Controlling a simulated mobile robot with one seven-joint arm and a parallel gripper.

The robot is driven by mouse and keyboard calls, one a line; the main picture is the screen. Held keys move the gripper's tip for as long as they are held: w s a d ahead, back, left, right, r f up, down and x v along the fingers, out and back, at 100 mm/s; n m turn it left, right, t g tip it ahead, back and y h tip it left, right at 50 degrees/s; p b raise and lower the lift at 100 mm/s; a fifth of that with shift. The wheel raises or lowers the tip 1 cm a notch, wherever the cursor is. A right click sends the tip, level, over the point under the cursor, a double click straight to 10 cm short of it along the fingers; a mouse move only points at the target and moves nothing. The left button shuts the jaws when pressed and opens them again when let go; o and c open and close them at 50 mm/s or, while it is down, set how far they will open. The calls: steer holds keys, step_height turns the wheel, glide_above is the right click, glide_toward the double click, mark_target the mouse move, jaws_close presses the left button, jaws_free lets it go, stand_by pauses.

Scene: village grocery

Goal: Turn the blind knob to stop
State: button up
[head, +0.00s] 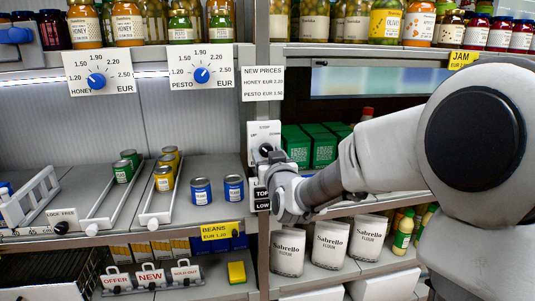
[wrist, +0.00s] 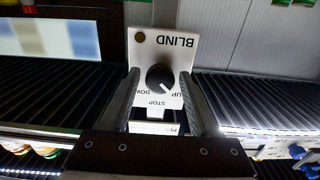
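The blind knob (wrist: 159,77) is a round black knob on a white plate (wrist: 176,44) marked BLIND, which appears upside down in the wrist view. UP, STOP and DOWN are printed around the knob. Its pale pointer mark seems to lie toward UP, away from STOP. Whether a fingertip touches the plate is unclear.
Honey (head: 97,80) and pesto (head: 201,75) price dials hang at upper left. Green boxes (head: 297,148) stand right of the plate; flour bags (head: 330,243) stand below. Cans and racks fill the left shelf.

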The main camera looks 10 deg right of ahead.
jaws_close()
steer(key=m, duration=0.4)
steer(key=shift+a+b, duration=0.1)
steer(key=shift+b, duration=0.2)
steer(key=m, duration=0.4)
steer(key=shift+m, duration=0.3)
stand_by(0.4)
steer(key=shift+o, duration=1.4)
jaws_free()
